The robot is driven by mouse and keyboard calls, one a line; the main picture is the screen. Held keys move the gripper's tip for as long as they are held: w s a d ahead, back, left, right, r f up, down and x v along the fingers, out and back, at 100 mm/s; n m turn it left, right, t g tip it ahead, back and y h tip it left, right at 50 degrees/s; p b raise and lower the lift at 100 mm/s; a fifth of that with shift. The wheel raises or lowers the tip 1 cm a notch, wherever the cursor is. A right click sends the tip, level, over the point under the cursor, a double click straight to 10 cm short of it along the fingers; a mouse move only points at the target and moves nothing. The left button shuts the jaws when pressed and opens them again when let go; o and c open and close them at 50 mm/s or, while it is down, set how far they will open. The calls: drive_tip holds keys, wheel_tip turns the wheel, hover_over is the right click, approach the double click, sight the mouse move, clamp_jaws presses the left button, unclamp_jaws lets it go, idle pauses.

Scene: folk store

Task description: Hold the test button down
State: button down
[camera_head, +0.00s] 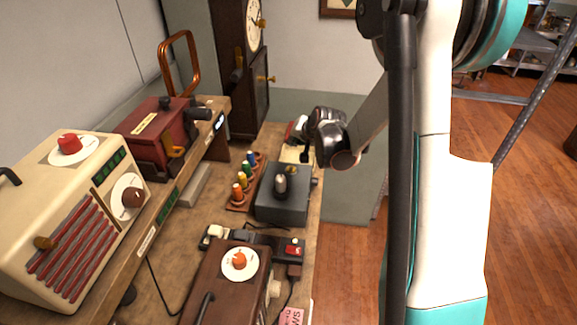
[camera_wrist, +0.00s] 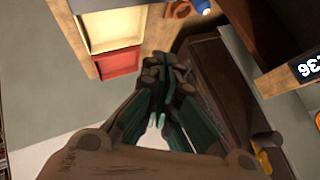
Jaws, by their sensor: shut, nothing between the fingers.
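I cannot make out a button clearly labelled as the test button in either view. My gripper (camera_head: 304,154) is at the far end of the workbench, beyond the dark grey box. In the wrist view its fingers (camera_wrist: 162,66) are together with nothing between them. A cream box (camera_wrist: 108,22) with a red panel (camera_wrist: 119,62) lies just left of the fingertips in that view. In the head view my wrist hides much of this cream box (camera_head: 290,155). I cannot tell whether the fingertips touch anything.
The dark grey box (camera_head: 283,207) with a knob stands on the bench (camera_head: 204,213). A rack of coloured spools (camera_head: 242,182) is left of it. A power strip (camera_head: 262,240) and a brown device (camera_head: 217,285) are nearer. A raised shelf holds a radio (camera_head: 70,215). A clock (camera_head: 240,70) stands behind.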

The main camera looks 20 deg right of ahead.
drive_tip(key=shift+f, duration=0.15)
drive_tip(key=b, duration=0.5)
hover_over(294, 168)
wheel_tip(294, 168, down, 8)
drive_tip(key=shift+r, duration=0.25)
drive_tip(key=shift+a+f+b, duration=0.1)
drive_tip(key=shift+f+b, duration=0.45)
idle(0.8)
drive_tip(key=shift+f+b, duration=0.4)
drive_tip(key=shift+b, duration=0.15)
drive_tip(key=shift+f+b, duration=0.45)
drive_tip(key=shift+b, duration=0.05)
idle(0.5)
idle(2.1)
drive_tip(key=shift+r+p, duration=0.5)
drive_tip(key=shift+r, duration=0.4)
drive_tip(key=shift+r, duration=0.1)
